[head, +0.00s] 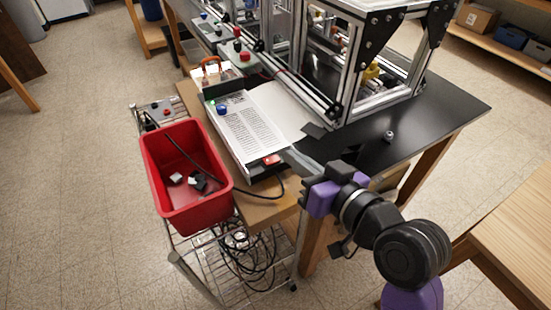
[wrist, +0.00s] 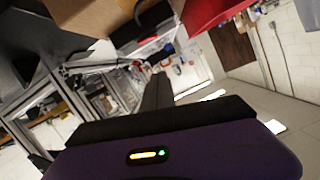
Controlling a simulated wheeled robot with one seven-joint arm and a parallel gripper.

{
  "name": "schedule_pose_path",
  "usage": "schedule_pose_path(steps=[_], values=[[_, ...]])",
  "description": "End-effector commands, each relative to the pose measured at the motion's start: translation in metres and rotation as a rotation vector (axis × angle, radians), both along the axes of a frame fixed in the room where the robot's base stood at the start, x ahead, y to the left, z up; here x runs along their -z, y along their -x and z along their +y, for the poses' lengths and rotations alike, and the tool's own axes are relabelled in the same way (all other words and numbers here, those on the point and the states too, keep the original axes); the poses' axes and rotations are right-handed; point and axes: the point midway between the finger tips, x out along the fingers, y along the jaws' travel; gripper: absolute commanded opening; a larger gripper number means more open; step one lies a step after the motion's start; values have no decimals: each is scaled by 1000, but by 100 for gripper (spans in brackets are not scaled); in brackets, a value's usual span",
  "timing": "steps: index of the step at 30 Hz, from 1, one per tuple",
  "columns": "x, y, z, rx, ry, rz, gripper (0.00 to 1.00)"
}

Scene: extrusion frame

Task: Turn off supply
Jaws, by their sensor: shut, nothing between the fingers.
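The supply is a long box (head: 245,125) with a printed sheet on top, lying along the left edge of the bench. A blue knob (head: 222,109) and a small green light (head: 212,102) are at its far end. A red switch (head: 271,159) is at its near end. My gripper (head: 284,154) is shut and empty, with its tips just right of the red switch; I cannot tell whether they touch it. In the wrist view the shut fingers (wrist: 158,82) point toward the box's dark near end (wrist: 145,30).
A red bin (head: 217,212) with small items stands on a wire cart left of the bench. A black cable runs from the box's near end. An aluminium extrusion frame (head: 345,75) stands on the black bench top. A loose knob-like part (head: 389,136) lies at right.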

Motion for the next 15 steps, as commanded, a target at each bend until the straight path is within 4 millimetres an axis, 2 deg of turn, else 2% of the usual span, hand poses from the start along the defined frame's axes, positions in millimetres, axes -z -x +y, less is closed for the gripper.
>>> schedule_pose_path(steps=[1,9,12,15], values=[[1,-8,8,-4,-1,2,0],[13,-47,39,-3,0,1,0],[33,-41,41,-3,3,5,0],[43,-40,43,-1,1,3,0]])
